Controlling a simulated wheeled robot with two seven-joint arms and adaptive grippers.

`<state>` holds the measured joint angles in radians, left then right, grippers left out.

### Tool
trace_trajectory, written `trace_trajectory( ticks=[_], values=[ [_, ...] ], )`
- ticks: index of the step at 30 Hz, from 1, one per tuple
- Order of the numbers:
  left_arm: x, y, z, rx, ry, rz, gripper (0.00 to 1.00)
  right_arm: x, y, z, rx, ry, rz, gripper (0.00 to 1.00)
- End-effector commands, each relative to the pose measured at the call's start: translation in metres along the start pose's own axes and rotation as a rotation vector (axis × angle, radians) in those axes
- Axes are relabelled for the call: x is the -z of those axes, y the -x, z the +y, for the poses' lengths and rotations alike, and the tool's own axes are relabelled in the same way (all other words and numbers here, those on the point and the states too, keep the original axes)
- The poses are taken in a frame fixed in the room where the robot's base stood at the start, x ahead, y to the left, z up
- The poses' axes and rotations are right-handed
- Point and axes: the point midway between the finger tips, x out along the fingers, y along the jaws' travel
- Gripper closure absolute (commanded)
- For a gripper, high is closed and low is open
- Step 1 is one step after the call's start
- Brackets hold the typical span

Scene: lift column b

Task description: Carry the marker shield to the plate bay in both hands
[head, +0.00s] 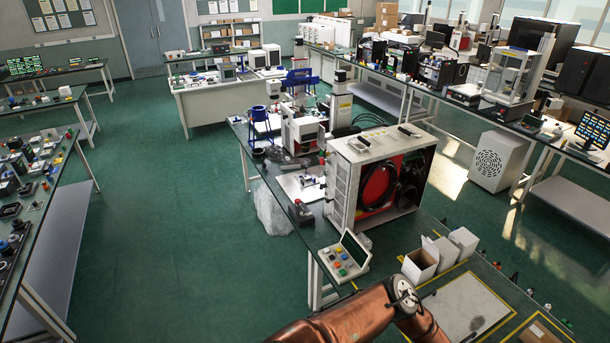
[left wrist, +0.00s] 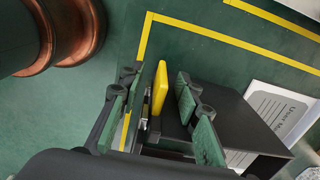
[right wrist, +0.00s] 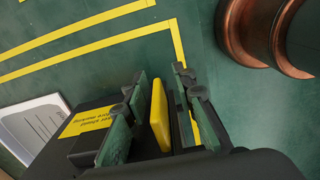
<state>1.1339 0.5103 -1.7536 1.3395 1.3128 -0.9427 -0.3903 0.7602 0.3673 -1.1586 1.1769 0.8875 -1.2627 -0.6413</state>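The marker shield appears to be the dark box-like body with yellow grips, seen in the left wrist view (left wrist: 245,112) and the right wrist view (right wrist: 85,150). My left gripper (left wrist: 157,95) is open, its fingers on either side of one yellow grip (left wrist: 159,88) with gaps showing. My right gripper (right wrist: 160,92) is open around the other yellow grip (right wrist: 160,115), also with gaps. A yellow label (right wrist: 88,119) is on the shield. The head view shows neither gripper nor the shield. I cannot tell which marked area is the plate bay.
Yellow lines (left wrist: 210,36) mark the green bench top beside the shield. A white printed sheet (left wrist: 285,108) lies close by. In the head view, a pale plate (head: 465,303), white boxes (head: 420,265) and a button panel (head: 343,256) occupy the bench, with a large machine (head: 343,180) behind.

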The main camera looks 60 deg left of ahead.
Motion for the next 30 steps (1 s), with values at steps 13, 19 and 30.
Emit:
trace_trajectory(
  ticks=[13, 19, 30],
  values=[
    [-0.0007, -0.0008, 0.0008, -0.002, 0.001, -0.001, 0.53, 0.0005, -0.0002, -0.0004, 0.001, 0.001, 0.001, 0.72],
    [-0.0004, -0.0003, 0.0003, -0.001, 0.001, -0.001, 0.53, 0.0008, 0.0005, 0.0004, -0.001, 0.001, 0.001, 0.59],
    [-0.0002, 0.0002, -0.0002, 0.0, 0.0, 0.0, 0.53, 0.0013, 0.0013, 0.0012, -0.003, 0.002, 0.002, 0.55]
  ],
)
